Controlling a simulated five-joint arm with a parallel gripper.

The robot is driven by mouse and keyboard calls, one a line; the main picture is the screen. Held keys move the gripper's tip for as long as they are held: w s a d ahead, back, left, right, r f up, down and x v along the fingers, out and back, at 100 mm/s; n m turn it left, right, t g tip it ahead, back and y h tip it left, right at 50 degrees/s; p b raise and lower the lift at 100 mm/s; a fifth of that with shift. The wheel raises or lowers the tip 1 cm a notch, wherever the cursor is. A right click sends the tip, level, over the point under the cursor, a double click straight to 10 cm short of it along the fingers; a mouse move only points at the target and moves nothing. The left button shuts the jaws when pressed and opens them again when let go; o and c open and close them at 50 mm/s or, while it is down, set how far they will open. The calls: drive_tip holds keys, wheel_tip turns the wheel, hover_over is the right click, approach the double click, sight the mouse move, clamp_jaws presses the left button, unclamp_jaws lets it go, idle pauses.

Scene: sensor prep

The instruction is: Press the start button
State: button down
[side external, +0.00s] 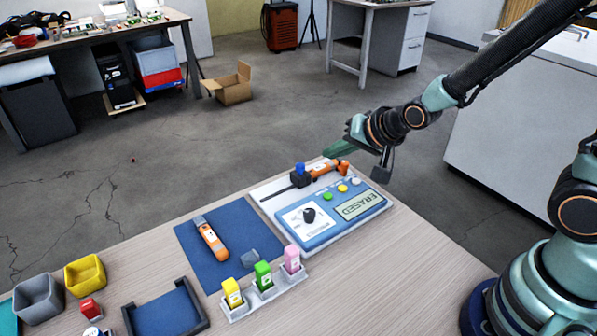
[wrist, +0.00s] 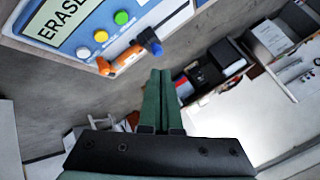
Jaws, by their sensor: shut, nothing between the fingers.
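A blue device (side external: 330,226) with a grey display reading "ERASED" stands on the table. Green (side external: 327,196), yellow (side external: 342,188) and white (side external: 356,181) round buttons sit in a row beside the display. In the wrist view the green (wrist: 121,17), yellow (wrist: 100,36) and white (wrist: 83,52) buttons are at the upper left. No label tells which is the start button. A black knob (side external: 309,215) sits on a white dial panel. My gripper (side external: 328,153) is shut and empty, above and behind the device, apart from the buttons; its fingertips show in the wrist view (wrist: 159,74).
An orange tool (side external: 322,169) with a blue-topped black block (side external: 300,175) lies behind the buttons. A blue mat (side external: 195,240) holds another orange tool (side external: 211,240). A rack (side external: 265,297) holds yellow, green and pink pieces. Grey (side external: 38,298) and yellow (side external: 85,274) bins stand left.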

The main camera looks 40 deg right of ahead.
drive_tip(key=shift+f, duration=0.1)
approach(320, 193)
drive_tip(key=shift+w+a+f, duration=0.1)
drive_tip(key=shift+w+f, duration=0.25)
drive_tip(key=shift+w, duration=0.3)
drive_tip(key=shift+w+a+f, duration=0.1)
drive_tip(key=shift+w+f, duration=0.2)
drive_tip(key=shift+w, duration=0.3)
drive_tip(key=shift+w+a+f, duration=0.1)
drive_tip(key=shift+w+f, duration=0.25)
drive_tip(key=shift+w, duration=0.3)
idle(0.7)
drive_tip(key=shift+f, duration=0.4)
drive_tip(key=shift+f, duration=0.4)
idle(0.6)
drive_tip(key=shift+r, duration=0.85)
